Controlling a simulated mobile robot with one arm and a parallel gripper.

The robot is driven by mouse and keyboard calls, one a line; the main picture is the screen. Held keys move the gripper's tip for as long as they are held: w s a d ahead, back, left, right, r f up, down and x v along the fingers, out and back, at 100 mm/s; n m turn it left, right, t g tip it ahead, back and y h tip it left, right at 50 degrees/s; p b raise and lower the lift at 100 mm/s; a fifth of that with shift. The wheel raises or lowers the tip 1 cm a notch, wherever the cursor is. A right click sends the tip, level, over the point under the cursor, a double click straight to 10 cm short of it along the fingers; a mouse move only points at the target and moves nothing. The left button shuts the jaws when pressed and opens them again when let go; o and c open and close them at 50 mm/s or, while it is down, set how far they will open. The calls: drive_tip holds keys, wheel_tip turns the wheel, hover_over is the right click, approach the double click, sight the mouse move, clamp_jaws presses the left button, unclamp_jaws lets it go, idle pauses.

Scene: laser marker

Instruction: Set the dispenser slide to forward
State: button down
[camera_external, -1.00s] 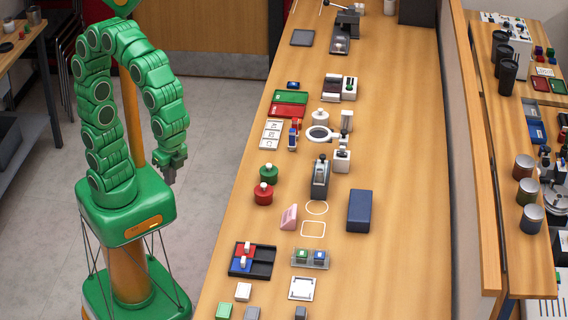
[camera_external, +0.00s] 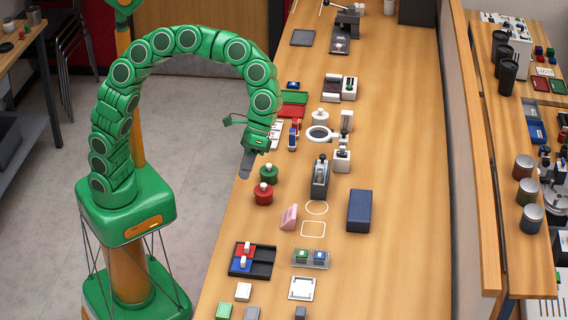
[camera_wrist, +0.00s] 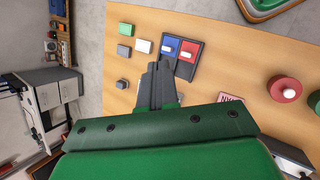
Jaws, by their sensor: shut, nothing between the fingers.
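I cannot tell for sure which item is the dispenser. A dark grey device (camera_external: 320,182) with an upright body and a lighter top part stands mid-counter in the external view. A dark and white unit (camera_external: 339,88) with block-like parts sits farther back. The position of any slide is too small to read. My gripper (camera_external: 245,167) is shut and empty, pointing down above the counter's left edge, left of the green knobbed pot (camera_external: 268,173). The wrist view shows its closed dark fingers (camera_wrist: 157,78) over the counter, apart from any object.
A red knobbed pot (camera_external: 263,194), a pink wedge (camera_external: 289,217) and a navy box (camera_external: 360,212) stand nearby. A dark tray (camera_external: 264,269) with red and blue blocks lies nearer the front. A ring stand (camera_external: 319,133) is behind. Bare counter lies at the right.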

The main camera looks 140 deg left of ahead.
drive_tip(key=s+a+f+n+t, duration=0.1)
drive_tip(key=a+f+n+t, duration=0.15)
drive_tip(key=a+n, duration=0.75)
drive_tip(key=n+t+y, duration=0.1)
drive_tip(key=n+t, duration=0.4)
hover_over(321, 155)
drive_tip(key=s+d, duration=0.1)
drive_tip(key=s, duration=0.3)
wheel_tip(321, 155, down, 6)
drive_tip(key=s+a+f+n, duration=0.1)
drive_tip(key=s+a, duration=0.1)
drive_tip(key=s, duration=0.1)
drive_tip(key=s+a+f+n+y, duration=0.1)
drive_tip(key=s+a+n, duration=0.1)
drive_tip(key=s, duration=0.2)
drive_tip(key=s+a+f+n, duration=0.1)
drive_tip(key=s+a, duration=0.1)
drive_tip(key=s, duration=0.1)
drive_tip(key=shift+s+a+t+y, duration=0.2)
drive_tip(key=shift+s+t+y, duration=0.05)
drive_tip(key=shift+s+y, duration=0.15)
drive_tip(key=shift+w+f, duration=0.1)
drive_tip(key=x, duration=0.8)
drive_tip(key=r+x, duration=0.1)
drive_tip(key=x, duration=0.3)
drive_tip(key=shift+w+d, duration=0.2)
drive_tip(key=shift+w, duration=0.15)
drive_tip(key=shift+w+d+f, duration=0.2)
drive_tip(key=shift+w+d, duration=0.05)
drive_tip(key=shift+w, duration=0.5)
